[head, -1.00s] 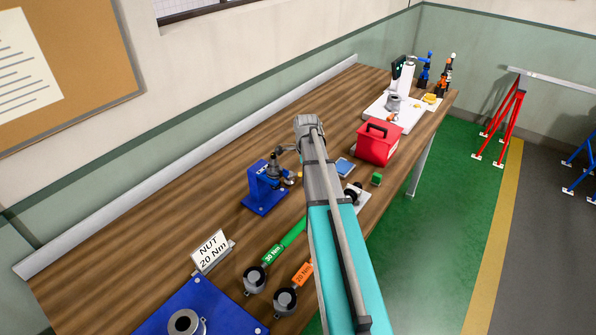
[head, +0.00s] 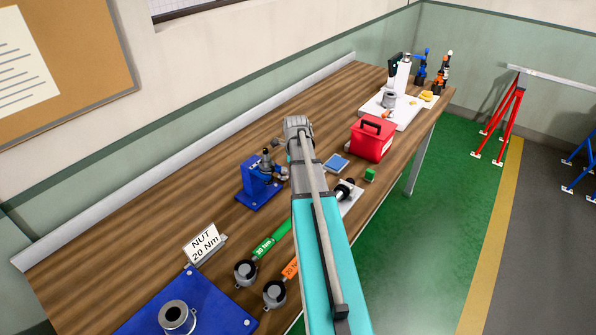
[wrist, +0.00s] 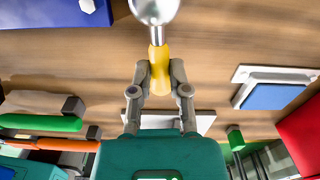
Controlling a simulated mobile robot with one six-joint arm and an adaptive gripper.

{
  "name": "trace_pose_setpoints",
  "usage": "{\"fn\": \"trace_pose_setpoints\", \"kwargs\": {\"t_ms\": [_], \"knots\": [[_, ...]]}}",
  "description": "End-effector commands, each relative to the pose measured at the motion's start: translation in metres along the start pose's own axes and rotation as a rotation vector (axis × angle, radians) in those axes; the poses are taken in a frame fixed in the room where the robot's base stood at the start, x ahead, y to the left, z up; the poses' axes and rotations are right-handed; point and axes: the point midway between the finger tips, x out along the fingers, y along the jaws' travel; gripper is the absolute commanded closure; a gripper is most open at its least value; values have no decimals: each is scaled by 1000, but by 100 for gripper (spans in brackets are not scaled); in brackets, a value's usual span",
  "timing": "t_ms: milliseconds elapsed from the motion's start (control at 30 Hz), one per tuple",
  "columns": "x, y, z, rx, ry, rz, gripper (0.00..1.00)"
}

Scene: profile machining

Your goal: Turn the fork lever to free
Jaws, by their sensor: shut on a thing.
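In the wrist view my gripper (wrist: 159,78) is shut on a yellow handle (wrist: 158,55), with one finger on either side. The handle joins a silver rounded metal part at the top edge; I take this for the fork lever (wrist: 155,9). In the head view my arm hides the gripper and most of the lever. A blue stand (head: 249,181) with a dark metal mechanism on top (head: 266,166) stands just left of my arm. A blue corner (wrist: 62,11) shows at the top left of the wrist view.
A green-banded wrench (head: 265,246) and an orange-banded wrench (head: 291,268) lie near the bench front. A blue plate with a ring (head: 205,313) and a NUT sign (head: 204,245) are nearer.

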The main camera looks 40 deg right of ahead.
Motion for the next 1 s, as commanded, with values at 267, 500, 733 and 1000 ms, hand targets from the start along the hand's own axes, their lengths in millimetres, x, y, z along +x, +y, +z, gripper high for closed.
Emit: {"fn": "trace_pose_setpoints", "kwargs": {"t_ms": [267,500,733,1000], "knots": [[-1,2,1,92,-11,4,100],[-1,1,0,107,-12,3,100],[-1,0,-1,108,-13,2,70],[0,0,-3,109,-8,2,43]]}}
